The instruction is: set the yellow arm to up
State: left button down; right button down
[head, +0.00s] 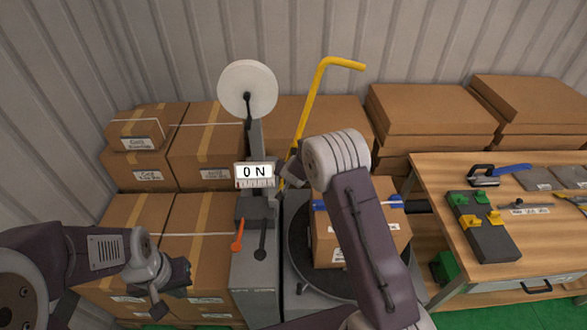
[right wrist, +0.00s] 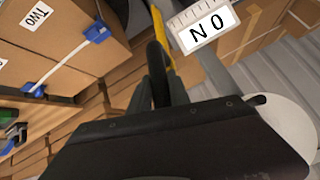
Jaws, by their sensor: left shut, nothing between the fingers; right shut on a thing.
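The yellow arm (head: 311,100) is a bent rod behind the turntable. In the head view it stands steeply, leaning a little right, with its top bent over to the right. My right gripper (head: 290,172) is at its lower part, partly hidden by my wrist. In the right wrist view the fingers (right wrist: 166,88) are shut around the yellow arm (right wrist: 158,20), though the contact is partly hidden. My left gripper (head: 172,288) is shut and empty at the lower left, apart from the yellow arm.
A grey machine post carries an "ON" sign (head: 254,176), a white reel (head: 247,88), and orange (head: 237,236) and black levers. A cardboard box (head: 322,243) with blue clamps sits on the turntable (head: 299,262). Stacked boxes stand behind; a wooden workbench (head: 430,180) with tools is at right.

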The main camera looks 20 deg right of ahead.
jog(key=c, duration=1.2)
grip_release()
jog(key=shift+w, duration=0.1)
jog(key=shift+c, duration=0.2)
jog(key=shift+w+f, duration=0.1)
jog(key=shift+w, duration=0.05)
jog(key=v, duration=0.9)
